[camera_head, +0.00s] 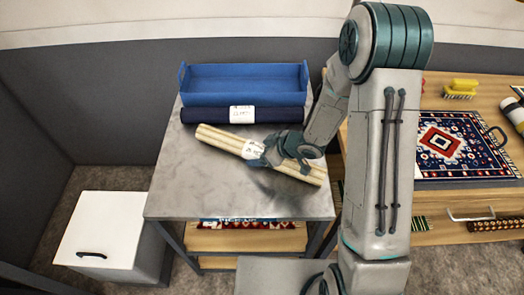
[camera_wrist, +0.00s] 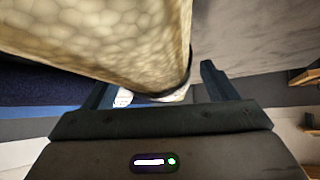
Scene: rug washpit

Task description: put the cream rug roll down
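The cream rug roll (camera_head: 217,141) lies slantwise over the grey table top (camera_head: 180,196), with a white label near its middle. A dark shadow shows beside its near right part; I cannot tell whether it rests fully on the table. My gripper (camera_head: 262,153) is at the roll, beside the label, and hides part of it. In the wrist view the cream roll (camera_wrist: 110,35) fills the upper left, large and close. My gripper's fingers (camera_wrist: 155,88) stand wide apart there, with a gap between the right finger and the roll. The roll covers part of the left finger.
A dark blue roll (camera_head: 280,115) with a white label lies behind the cream roll, before a blue tray (camera_head: 245,78). The table's front left is clear. A wooden bench (camera_head: 440,190) on the right holds a patterned rug (camera_head: 460,150) and a yellow brush (camera_head: 460,88). A white-lidded box (camera_head: 105,225) stands at left.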

